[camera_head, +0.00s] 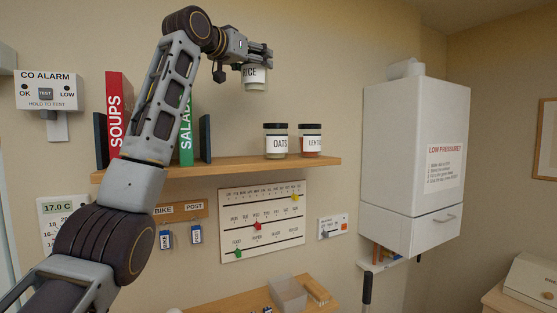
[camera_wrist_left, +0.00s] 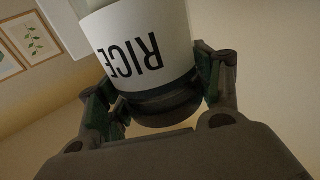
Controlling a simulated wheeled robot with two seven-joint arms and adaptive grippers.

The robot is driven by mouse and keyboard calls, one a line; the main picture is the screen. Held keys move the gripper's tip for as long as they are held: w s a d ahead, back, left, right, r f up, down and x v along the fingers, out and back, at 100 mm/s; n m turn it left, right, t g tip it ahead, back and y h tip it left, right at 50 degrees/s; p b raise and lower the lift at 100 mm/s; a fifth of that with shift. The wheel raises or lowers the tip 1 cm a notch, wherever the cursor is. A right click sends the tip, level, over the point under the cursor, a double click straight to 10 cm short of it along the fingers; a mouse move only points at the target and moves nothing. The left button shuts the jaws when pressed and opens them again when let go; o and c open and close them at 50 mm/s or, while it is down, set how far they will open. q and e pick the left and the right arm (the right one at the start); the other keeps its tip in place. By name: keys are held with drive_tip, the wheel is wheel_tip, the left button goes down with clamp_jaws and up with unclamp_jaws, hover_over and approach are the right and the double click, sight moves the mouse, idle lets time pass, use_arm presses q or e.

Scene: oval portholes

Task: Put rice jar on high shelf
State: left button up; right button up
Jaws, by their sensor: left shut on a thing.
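The rice jar (camera_head: 254,76) has a white label reading RICE. It is held in the air above the wooden high shelf (camera_head: 240,168), a little left of and above the oats jar. My left gripper (camera_head: 258,56) is shut on the jar near its dark lid. In the left wrist view the rice jar (camera_wrist_left: 145,50) sits between the two fingers of the left gripper (camera_wrist_left: 155,95), its label upside down. The jar's top is mostly hidden by the gripper in the head view. My right gripper is not in view.
On the shelf stand an oats jar (camera_head: 276,141) and a lentils jar (camera_head: 310,140) at the right. A red SOUPS book (camera_head: 118,115) and a green book (camera_head: 187,130) stand between dark bookends at the left. Bare shelf lies between. A white boiler (camera_head: 400,150) hangs to the right.

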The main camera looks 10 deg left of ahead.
sight(252, 93)
use_arm(q)
drive_tip(key=shift+s+a+f, duration=0.3)
drive_tip(key=shift+a+f, duration=0.1)
drive_tip(key=shift+a, duration=0.05)
drive_tip(key=shift+w+d, duration=0.15)
drive_tip(key=shift+d, duration=0.1)
drive_tip(key=shift+a+f, duration=0.15)
drive_tip(key=shift+f, duration=0.25)
wheel_tip(252, 93, down, 2)
drive_tip(key=shift+f, duration=0.15)
wheel_tip(252, 93, down, 11)
drive_tip(key=shift+p, duration=0.3)
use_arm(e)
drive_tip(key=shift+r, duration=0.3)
